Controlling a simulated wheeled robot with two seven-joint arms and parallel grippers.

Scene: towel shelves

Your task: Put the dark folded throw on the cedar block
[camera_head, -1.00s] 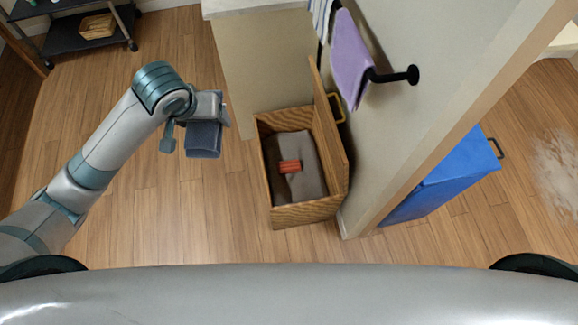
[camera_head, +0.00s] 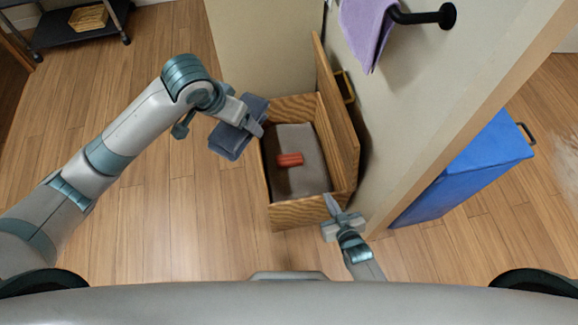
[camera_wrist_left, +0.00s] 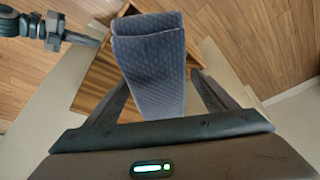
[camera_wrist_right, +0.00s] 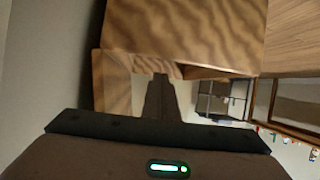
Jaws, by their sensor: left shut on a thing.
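The dark folded throw (camera_head: 228,141) is blue-grey and hangs in my left gripper (camera_head: 247,120), which is shut on it. It appears beside the chest's upper left rim. In the left wrist view the throw (camera_wrist_left: 152,65) stands out between the two fingers. The cedar block (camera_head: 290,160) is a small red-orange bar lying on grey-brown cloth inside the open wooden chest; nothing covers it. My right gripper (camera_head: 329,197) is shut and empty at the chest's front right corner. In the right wrist view its fingers (camera_wrist_right: 159,80) are together in front of the wood.
The wooden chest (camera_head: 290,217) has its lid (camera_head: 335,115) raised at the right, by the wall. A lilac towel (camera_head: 366,30) hangs from a black rail (camera_head: 425,16) above. A blue bin (camera_head: 465,175) stands beyond the wall. The floor left of the chest is clear.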

